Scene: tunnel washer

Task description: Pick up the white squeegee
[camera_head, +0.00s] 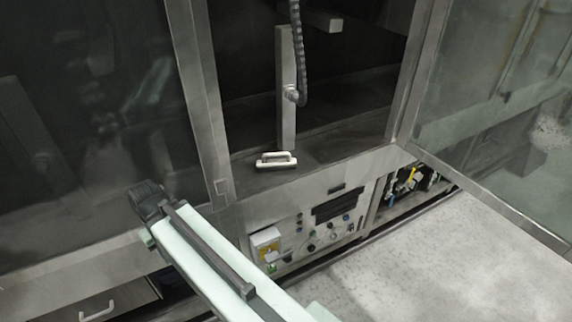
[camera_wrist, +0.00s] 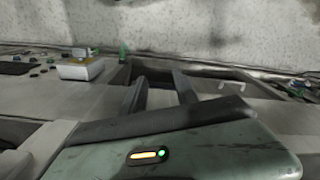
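The white squeegee (camera_head: 276,160) lies on the dark ledge inside the open washer doorway in the head view. It looks like a pale bar with a looped handle. I cannot make it out in the wrist view. My gripper (camera_wrist: 159,82) shows in the wrist view as two dark fingers standing apart with nothing between them. In the head view my arm reaches in from the bottom, to the left of and below the squeegee. Its dark far end is clear of the squeegee, and the fingers cannot be made out there.
A grey door post (camera_head: 203,110) stands left of the opening. A ribbed hose (camera_head: 299,55) hangs above the ledge. A control panel (camera_head: 325,228) lies below it, and a glass door (camera_head: 500,110) stands open at right. The pale floor (camera_head: 450,265) is clear at lower right.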

